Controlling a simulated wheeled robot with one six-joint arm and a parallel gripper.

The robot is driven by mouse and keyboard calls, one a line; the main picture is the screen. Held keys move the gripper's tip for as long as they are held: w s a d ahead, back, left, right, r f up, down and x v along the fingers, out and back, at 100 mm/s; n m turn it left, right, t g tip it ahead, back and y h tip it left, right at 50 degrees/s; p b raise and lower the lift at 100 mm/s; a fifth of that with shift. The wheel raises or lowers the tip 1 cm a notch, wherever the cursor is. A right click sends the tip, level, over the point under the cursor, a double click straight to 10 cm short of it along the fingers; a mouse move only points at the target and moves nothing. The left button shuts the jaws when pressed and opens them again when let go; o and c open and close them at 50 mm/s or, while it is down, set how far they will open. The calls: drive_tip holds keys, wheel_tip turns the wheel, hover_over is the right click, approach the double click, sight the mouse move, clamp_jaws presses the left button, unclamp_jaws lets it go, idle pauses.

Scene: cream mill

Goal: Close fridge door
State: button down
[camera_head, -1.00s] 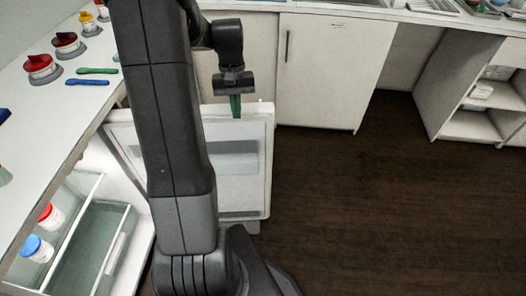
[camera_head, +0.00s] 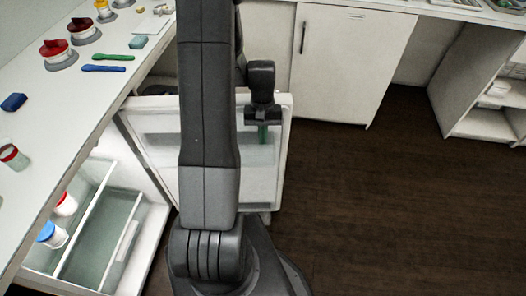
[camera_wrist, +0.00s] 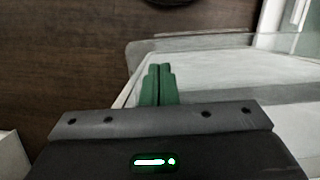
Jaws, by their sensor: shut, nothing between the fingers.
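The white fridge door (camera_head: 261,185) stands wide open in the head view, its inner face with shelf rails toward the camera. My arm hides its middle. The fridge (camera_head: 92,235) is open under the counter at the left. My gripper (camera_head: 263,135) has green fingers that are shut and empty. It overlaps the upper right part of the door's inner face. In the wrist view the shut fingers (camera_wrist: 157,85) point ahead beside the door's edge, and the door (camera_wrist: 215,70) spreads to the right. I cannot tell whether they touch it.
A white cabinet (camera_head: 345,65) stands behind the door. Open dark floor (camera_head: 390,200) lies to the right.

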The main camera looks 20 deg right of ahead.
sight(263, 165)
drive_tip(key=x, duration=0.6)
drive_tip(key=shift+f, duration=0.1)
drive_tip(key=shift+s+a, duration=0.15)
